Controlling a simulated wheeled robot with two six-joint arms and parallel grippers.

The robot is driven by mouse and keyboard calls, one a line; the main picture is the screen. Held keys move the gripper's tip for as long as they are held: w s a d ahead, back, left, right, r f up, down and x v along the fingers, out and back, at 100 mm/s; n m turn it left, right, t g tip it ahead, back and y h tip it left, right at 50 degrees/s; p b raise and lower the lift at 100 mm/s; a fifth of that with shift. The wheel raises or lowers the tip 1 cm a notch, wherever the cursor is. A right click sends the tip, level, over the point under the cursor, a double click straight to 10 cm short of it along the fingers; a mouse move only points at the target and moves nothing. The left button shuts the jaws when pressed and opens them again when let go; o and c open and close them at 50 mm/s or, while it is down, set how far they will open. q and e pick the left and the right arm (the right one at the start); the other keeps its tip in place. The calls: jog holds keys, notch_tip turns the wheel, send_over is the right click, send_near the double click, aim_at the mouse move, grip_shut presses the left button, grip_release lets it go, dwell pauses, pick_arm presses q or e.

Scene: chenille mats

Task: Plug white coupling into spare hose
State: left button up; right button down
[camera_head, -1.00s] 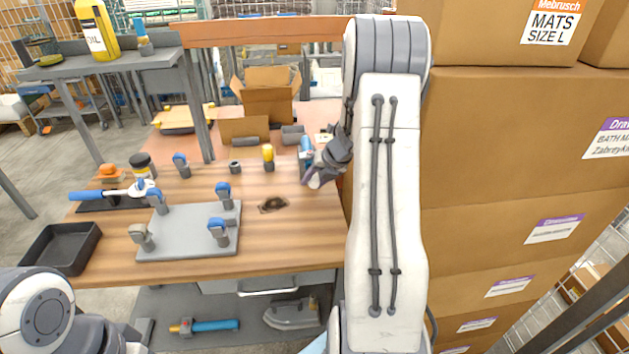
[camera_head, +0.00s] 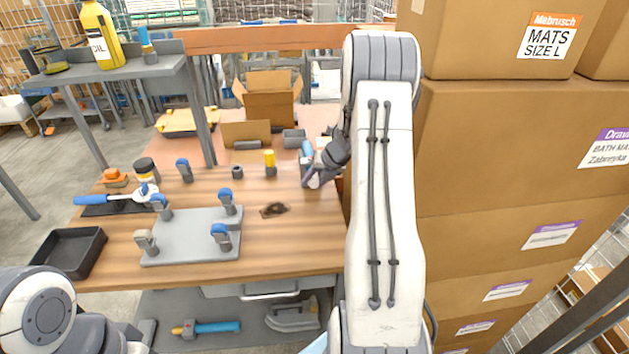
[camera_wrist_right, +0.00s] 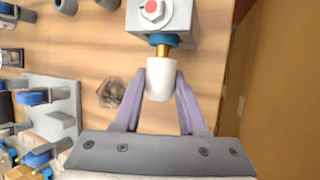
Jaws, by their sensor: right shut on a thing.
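The white coupling (camera_wrist_right: 160,78) is between the fingertips of my right gripper (camera_wrist_right: 160,88), which is shut on it in the right wrist view. Its far end meets a brass stub below a blue collar (camera_wrist_right: 164,39) on a grey block (camera_wrist_right: 164,14) with a red-centred nut. I cannot tell how far the stub goes inside. In the head view my right gripper (camera_head: 314,180) is at the table's right edge, beside a blue piece (camera_head: 307,150); the coupling is mostly hidden there. I cannot clearly identify the spare hose. My left gripper is out of view.
The wooden table (camera_head: 200,265) holds a grey plate (camera_head: 190,248) with several blue-topped clamps, a black tray (camera_head: 68,250) and a blue-handled tool (camera_head: 95,199). A yellow-topped piece (camera_head: 270,162) stands nearby. Stacked cartons (camera_head: 500,150) stand close on the right.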

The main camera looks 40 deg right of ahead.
jog(key=shift+w+d+p, duration=0.35)
jog(key=shift+w+p, duration=0.15)
jog(key=shift+w, duration=0.05)
jog(key=shift+s+a, duration=0.1)
jog(key=shift+s+a+b, duration=0.25)
jog(key=shift+s+b, duration=0.15)
jog(key=shift+s, duration=0.05)
jog(key=shift+s+a+b, duration=0.35)
jog(key=shift+s, duration=0.25)
jog(key=shift+s+a+b, duration=0.3)
jog(key=shift+s+a, duration=0.05)
jog(key=shift+s, duration=0.2)
jog(key=shift+p, duration=0.45)
dwell(1.0)
jog(key=shift+w+d+p, duration=0.3)
jog(key=shift+w+p, duration=0.25)
jog(key=shift+p, duration=0.05)
jog(key=shift+w+d, duration=0.2)
jog(key=shift+w, duration=0.05)
jog(key=shift+w+d+p, duration=0.55)
jog(key=shift+w+p, duration=0.35)
jog(key=shift+p, duration=0.35)
